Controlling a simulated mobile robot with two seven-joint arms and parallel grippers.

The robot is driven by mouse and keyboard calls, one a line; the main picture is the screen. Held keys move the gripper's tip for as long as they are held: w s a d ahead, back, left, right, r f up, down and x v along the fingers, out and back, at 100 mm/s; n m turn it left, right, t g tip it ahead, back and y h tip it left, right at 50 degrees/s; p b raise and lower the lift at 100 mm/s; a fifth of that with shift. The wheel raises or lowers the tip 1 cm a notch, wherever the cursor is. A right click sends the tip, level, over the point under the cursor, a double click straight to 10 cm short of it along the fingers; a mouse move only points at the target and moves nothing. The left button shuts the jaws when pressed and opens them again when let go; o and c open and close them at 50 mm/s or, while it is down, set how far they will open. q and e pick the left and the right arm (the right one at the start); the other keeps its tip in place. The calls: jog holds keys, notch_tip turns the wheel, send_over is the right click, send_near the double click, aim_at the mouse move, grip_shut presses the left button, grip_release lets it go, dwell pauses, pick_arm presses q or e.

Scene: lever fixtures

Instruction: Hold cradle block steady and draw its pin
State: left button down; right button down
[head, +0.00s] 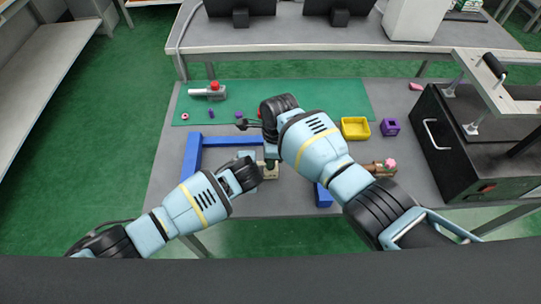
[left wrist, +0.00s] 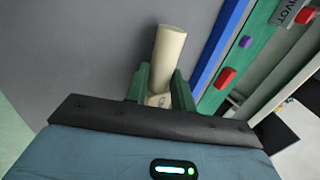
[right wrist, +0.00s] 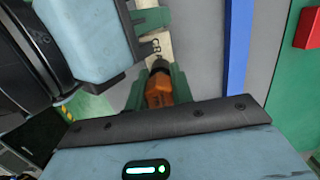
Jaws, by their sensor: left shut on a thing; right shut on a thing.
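The pale cradle block (head: 270,172) lies on the grey table inside a blue frame, largely hidden by my arms in the head view. My right gripper (right wrist: 158,88) is shut on an orange pin handle (right wrist: 158,92), whose dark end points at the block. How deep the pin sits is hidden. Both grippers are close together.
The blue frame (head: 230,141) surrounds the work spot. A green mat (head: 320,90) behind holds a grey device with a red button (head: 214,87). A yellow tray (head: 355,128), a purple block (head: 390,127) and a black box (head: 440,140) stand to the right.

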jog(key=shift+r, duration=0.75)
dwell(0.9)
jog(key=shift+r, duration=1.9)
jog(key=shift+r, duration=0.15)
jog(key=shift+r, duration=0.9)
pick_arm(q)
jog(key=c, duration=1.1)
grip_release()
jog(key=shift+s, duration=0.15)
jog(key=v, duration=1.2)
jog(key=shift+w, duration=0.2)
jog(key=shift+r, duration=0.1)
